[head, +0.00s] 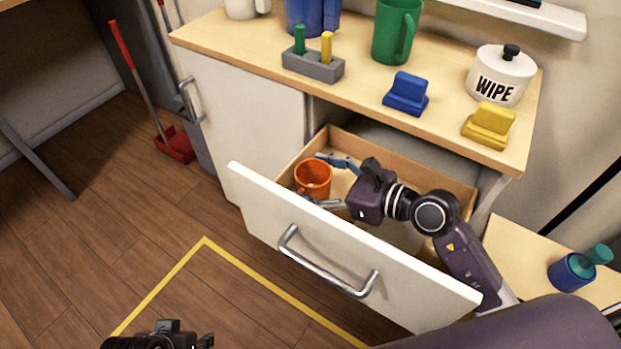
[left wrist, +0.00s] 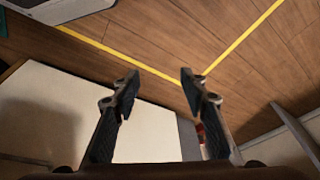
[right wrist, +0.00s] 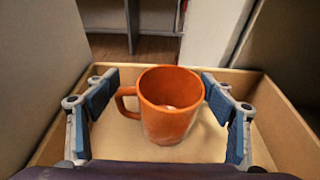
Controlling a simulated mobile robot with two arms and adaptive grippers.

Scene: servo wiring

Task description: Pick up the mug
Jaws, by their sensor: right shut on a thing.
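An orange mug (head: 312,181) is upright in the open drawer, near its left end. My right gripper (head: 324,182) reaches into the drawer from the right, with one finger on each side of the mug. In the right wrist view the mug (right wrist: 170,112) is between the fingers, its handle toward the left finger. The right gripper is shut on it. The mug's base is partly hidden by the drawer front in the head view. My left gripper (left wrist: 160,76) is open and empty over the floor, away from the drawer.
The drawer front (head: 340,250) with its metal handle stands out from the cabinet. On the counter above are a green mug (head: 396,30), a blue container (head: 312,15), a white pot (head: 500,75), and blue (head: 406,95) and yellow (head: 488,127) blocks. Floor at left is mostly clear.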

